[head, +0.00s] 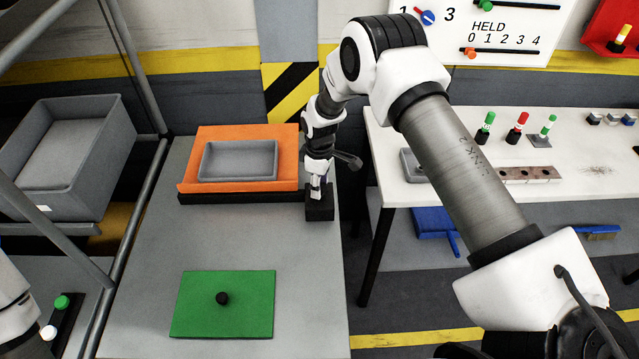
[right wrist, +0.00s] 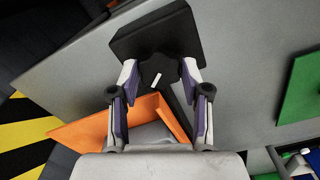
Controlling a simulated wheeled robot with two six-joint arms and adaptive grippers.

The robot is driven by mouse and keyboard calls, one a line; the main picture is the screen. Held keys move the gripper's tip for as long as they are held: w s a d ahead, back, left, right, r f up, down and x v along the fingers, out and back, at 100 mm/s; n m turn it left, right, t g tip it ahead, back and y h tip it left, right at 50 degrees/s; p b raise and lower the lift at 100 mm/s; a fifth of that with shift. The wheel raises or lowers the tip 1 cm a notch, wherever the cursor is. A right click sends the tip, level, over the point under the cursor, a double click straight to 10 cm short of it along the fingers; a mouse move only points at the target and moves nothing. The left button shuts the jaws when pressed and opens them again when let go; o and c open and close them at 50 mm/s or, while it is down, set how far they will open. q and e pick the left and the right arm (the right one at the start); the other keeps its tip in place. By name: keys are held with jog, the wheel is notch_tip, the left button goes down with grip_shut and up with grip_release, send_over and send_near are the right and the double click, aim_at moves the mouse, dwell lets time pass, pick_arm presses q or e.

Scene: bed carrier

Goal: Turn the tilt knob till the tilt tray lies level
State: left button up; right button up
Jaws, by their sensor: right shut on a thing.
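The orange tilt tray (head: 287,160) stands on a black base (head: 240,198) at the back of the grey table. It looks tilted against its base; how far is hard to tell. The tray also shows in the right wrist view (right wrist: 88,133). The tilt knob (right wrist: 153,66) is dark and lobed, with a white mark, on a black block (head: 319,209) right of the tray. My right gripper (right wrist: 160,74) points down over the block, its two fingers shut on the knob from both sides. In the head view the knob is mostly hidden by the fingers. My left gripper is not in view.
A grey shallow bin (head: 240,173) lies on the tray. A green plate (head: 197,306) with a black round piece (head: 222,298) lies at the table's front. A grey crate (head: 68,213) stands on the left rack. A white bench (head: 590,188) stands right, beyond a gap.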

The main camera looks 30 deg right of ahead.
jog(key=shift+s+f+m, duration=0.1)
jog(key=shift+f+m, duration=0.1)
jog(key=shift+m, duration=0.2)
jog(key=shift+m+b, duration=0.55)
jog(key=shift+m, duration=0.05)
jog(key=m, duration=0.2)
jog(key=shift+m+b, duration=0.3)
jog(key=shift+b, duration=0.1)
jog(key=m, duration=0.4)
jog(key=shift+b, duration=0.35)
jog(key=shift+m, duration=0.9)
jog(key=shift+r, duration=0.1)
jog(key=o, duration=1.1)
jog(key=shift+w, duration=0.2)
